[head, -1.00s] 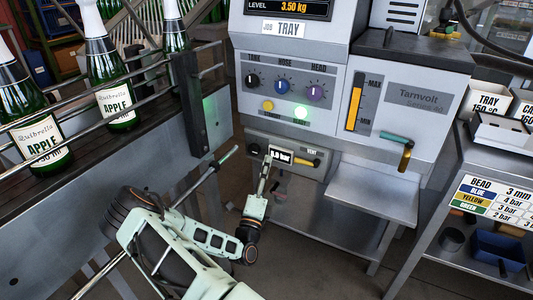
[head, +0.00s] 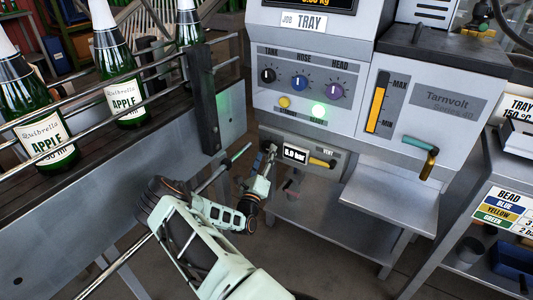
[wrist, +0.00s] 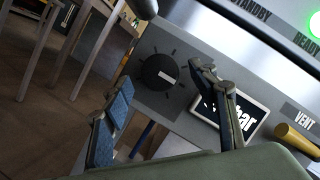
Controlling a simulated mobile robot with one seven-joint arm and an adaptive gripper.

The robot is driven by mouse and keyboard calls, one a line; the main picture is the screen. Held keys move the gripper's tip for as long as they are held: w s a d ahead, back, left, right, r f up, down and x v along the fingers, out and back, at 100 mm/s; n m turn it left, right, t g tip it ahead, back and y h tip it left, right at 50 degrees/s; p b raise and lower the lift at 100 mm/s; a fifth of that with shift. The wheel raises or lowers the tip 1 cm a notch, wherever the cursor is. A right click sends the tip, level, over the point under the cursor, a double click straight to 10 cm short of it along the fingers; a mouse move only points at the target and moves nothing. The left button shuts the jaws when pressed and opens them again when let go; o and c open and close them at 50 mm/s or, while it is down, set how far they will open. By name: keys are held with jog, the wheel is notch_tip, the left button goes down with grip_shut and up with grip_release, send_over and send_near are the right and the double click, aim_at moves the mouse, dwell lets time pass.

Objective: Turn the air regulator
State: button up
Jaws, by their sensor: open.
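The air regulator is a black round knob (wrist: 158,72) with a pale pointer mark, on a grey panel with tick marks around it. In the wrist view its pointer points right and slightly down. My gripper (wrist: 163,78) is open, with one finger left of the knob and the other to its right. I see gaps beside the knob and no clear contact. The right finger partly covers the pressure display (wrist: 247,115), marked "bar". In the head view my gripper (head: 269,155) is at the knob and mostly hides it; the display (head: 295,154) shows beside it, its digits unclear.
A yellow vent handle (head: 321,162) is right of the display. Above are the tank, hose and head dials (head: 299,82) and a lit green lamp (head: 319,110). A metal shelf (head: 390,196) juts out at the right. A conveyor rail with bottles (head: 119,85) runs at the left.

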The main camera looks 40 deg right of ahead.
jog(key=shift+x, duration=1.05)
jog(key=c, duration=1.2)
jog(key=shift+o, duration=0.2)
